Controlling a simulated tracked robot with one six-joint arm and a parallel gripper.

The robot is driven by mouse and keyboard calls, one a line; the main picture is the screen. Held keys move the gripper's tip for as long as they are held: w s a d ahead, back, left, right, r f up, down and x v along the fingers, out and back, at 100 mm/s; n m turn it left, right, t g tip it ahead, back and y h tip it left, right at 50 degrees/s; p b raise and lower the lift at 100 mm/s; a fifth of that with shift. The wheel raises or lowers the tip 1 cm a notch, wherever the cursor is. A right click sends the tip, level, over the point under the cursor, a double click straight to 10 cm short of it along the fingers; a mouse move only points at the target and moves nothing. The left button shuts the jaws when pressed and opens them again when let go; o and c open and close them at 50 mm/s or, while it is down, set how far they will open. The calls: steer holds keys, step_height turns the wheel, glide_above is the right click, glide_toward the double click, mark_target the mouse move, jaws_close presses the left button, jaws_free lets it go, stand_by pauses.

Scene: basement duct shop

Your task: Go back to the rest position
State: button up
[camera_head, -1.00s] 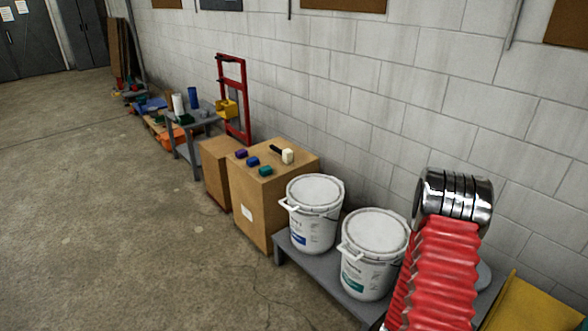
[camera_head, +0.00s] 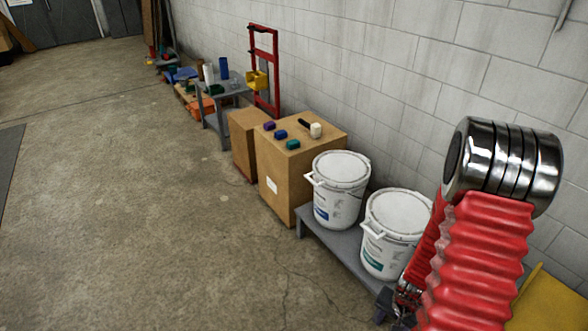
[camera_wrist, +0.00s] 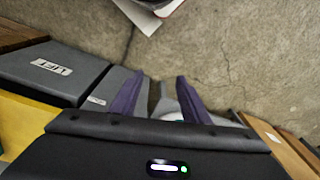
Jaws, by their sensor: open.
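My gripper (camera_wrist: 160,82) shows in the wrist view with two purple fingers standing apart. Nothing is held between them; concrete floor and part of a pale rounded thing show behind the gap. In the head view, my arm, with its red bellows and chrome joint, fills the right side. A dark end part of it shows low beside the nearer white bucket (camera_head: 395,232), partly hidden by the bellows. I cannot tell from this view whether it touches the bucket.
Another white bucket (camera_head: 340,190) stands on the low grey platform (camera_head: 345,243). Cardboard boxes (camera_head: 292,185) carry small coloured blocks and a mallet (camera_head: 315,130). A grey table (camera_head: 225,90) and red hand truck (camera_head: 265,70) stand farther along the wall (camera_head: 400,100). Open floor (camera_head: 120,200) lies left.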

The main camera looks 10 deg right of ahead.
steer(key=s+a+r+n+t, duration=0.1)
steer(key=a+r+n, duration=0.2)
steer(key=r, duration=1)
steer(key=s+a+r+n+t, duration=0.1)
steer(key=a+r+n+t, duration=0.1)
steer(key=a+r, duration=0.8)
steer(key=a+r+n+t, duration=0.1)
steer(key=a+r+n, duration=0.4)
steer(key=r, duration=1.2)
steer(key=shift+s+a+t, duration=0.3)
steer(key=shift+s+a, duration=0.1)
steer(key=shift+a, duration=0.8)
steer(key=shift+f, duration=0.1)
steer(key=shift+c, duration=0.4)
steer(key=shift+c, duration=0.8)
steer(key=shift+d, duration=0.1)
steer(key=shift+c, duration=0.2)
